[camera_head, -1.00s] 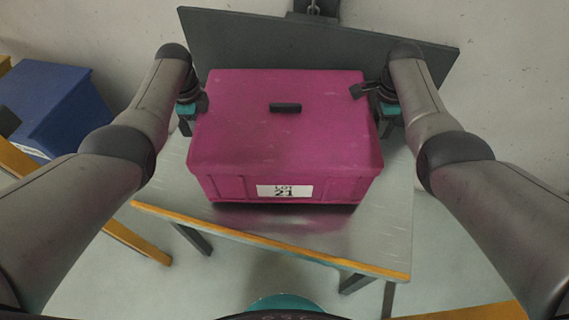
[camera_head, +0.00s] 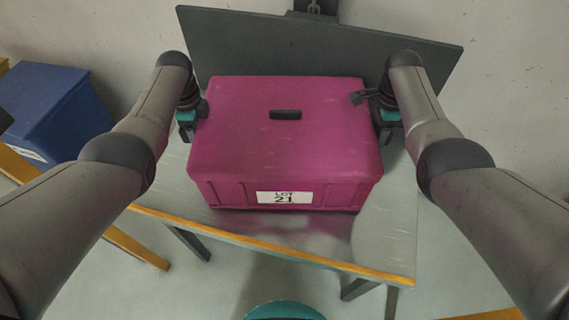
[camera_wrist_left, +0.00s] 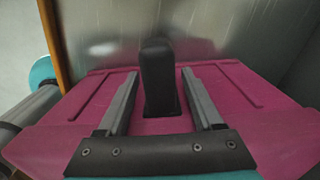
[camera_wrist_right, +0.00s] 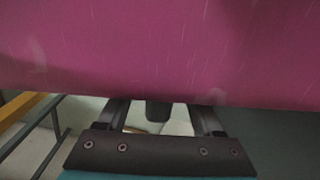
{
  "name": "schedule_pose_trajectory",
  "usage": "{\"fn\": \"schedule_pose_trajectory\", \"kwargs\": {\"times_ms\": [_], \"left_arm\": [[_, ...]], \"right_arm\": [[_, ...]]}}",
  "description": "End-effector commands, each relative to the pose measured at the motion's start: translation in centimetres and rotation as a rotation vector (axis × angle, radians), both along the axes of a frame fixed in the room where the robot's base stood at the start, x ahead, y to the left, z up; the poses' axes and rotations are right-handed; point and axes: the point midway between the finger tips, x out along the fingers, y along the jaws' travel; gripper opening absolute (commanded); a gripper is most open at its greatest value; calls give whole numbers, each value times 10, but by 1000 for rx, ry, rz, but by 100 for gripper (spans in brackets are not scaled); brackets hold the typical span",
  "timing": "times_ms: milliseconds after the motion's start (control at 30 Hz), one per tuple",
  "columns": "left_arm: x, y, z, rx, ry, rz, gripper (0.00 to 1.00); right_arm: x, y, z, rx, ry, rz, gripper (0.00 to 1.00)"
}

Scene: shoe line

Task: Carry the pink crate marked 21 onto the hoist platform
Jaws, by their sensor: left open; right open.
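The pink crate (camera_head: 285,130) with a "LOT 21" label (camera_head: 284,198) and a black lid handle (camera_head: 286,114) stands upright on a metal-topped platform (camera_head: 385,235) with a yellow front edge. My left gripper (camera_head: 187,125) is at the crate's left side. In the left wrist view its open fingers (camera_wrist_left: 160,85) stand either side of a black side handle (camera_wrist_left: 157,75), apart from it. My right gripper (camera_head: 390,128) is at the right side. In the right wrist view its open fingers (camera_wrist_right: 158,115) straddle a black handle (camera_wrist_right: 157,110), partly hidden by the crate.
A dark upright panel (camera_head: 300,40) stands close behind the crate, with a chain fitting (camera_head: 314,8) above it at the wall. A blue bin (camera_head: 55,110) stands at the left beside a yellow-edged frame (camera_head: 135,245). The platform is bare in front of the crate.

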Motion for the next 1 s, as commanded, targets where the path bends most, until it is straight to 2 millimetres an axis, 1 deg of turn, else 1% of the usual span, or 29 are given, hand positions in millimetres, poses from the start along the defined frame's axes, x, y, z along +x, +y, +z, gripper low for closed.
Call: {"fn": "schedule_pose_trajectory", "kwargs": {"times_ms": [267, 467, 667, 700, 900, 1000], "left_arm": [[1, -1, 3, -1, -2, 0, 67], [1, 0, 19, 0, -4, 0, 67], [1, 0, 50, 0, -5, -1, 67], [1, 0, 59, 0, -6, -1, 67], [1, 0, 97, 1, -4, -1, 67], [1, 0, 110, 0, -3, 0, 67]], "right_arm": [[0, 1, 0, 1, 0, 1, 67], [0, 1, 0, 1, 0, 1, 67], [0, 1, 0, 1, 0, 1, 67], [0, 1, 0, 1, 0, 1, 67], [0, 1, 0, 1, 0, 1, 67], [0, 1, 0, 1, 0, 1, 67]]}}
